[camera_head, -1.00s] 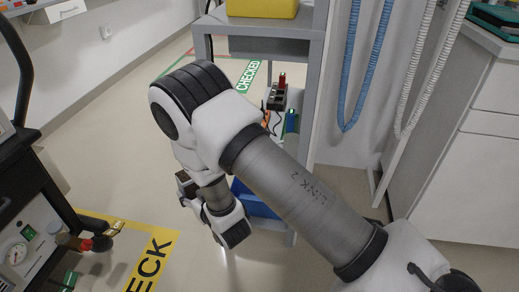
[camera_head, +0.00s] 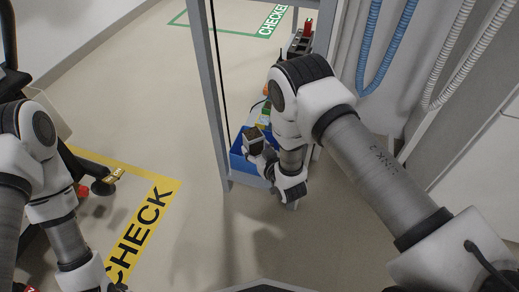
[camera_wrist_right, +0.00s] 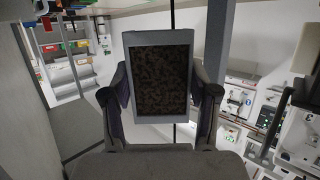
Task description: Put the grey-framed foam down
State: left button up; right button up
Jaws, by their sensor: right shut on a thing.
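The grey-framed foam (camera_wrist_right: 160,82) is a dark speckled panel in a grey rectangular frame. It stands upright in the right wrist view, between the two fingers of my right gripper (camera_wrist_right: 161,95), which is shut on it. In the head view the foam (camera_head: 253,138) is small, in front of the grey shelf rack and by the blue bin, held in my right gripper (camera_head: 262,153). My left arm comes in at the left; its gripper is outside the picture.
The grey rack (camera_head: 212,110) has a blue bin (camera_head: 238,162) low down. A device with a red top (camera_head: 303,42) stands on a rack shelf. A yellow CHECK marking (camera_head: 143,225) lies on the floor. A black cart is at left. Open floor lies between cart and rack.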

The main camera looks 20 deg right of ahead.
pick_arm(q)
jog(key=shift+f+b, duration=2.4)
jog(key=shift+f, duration=0.45)
pick_arm(e)
jog(key=w+d+f, duration=0.2)
jog(key=w+f, duration=0.3)
jog(key=shift+w, duration=0.25)
jog(key=o, duration=1.3)
jog(key=shift+f, duration=0.1)
pick_arm(q)
notch_tip(320, 180, up, 4)
jog(key=p, duration=0.4)
jog(key=shift+r+p, duration=0.25)
jog(key=shift+p, duration=0.05)
pick_arm(e)
jog(key=v, duration=0.4)
jog(key=r+v, duration=0.1)
jog(key=v, duration=0.3)
jog(key=shift+w+r, duration=0.1)
jog(key=shift+w, duration=0.1)
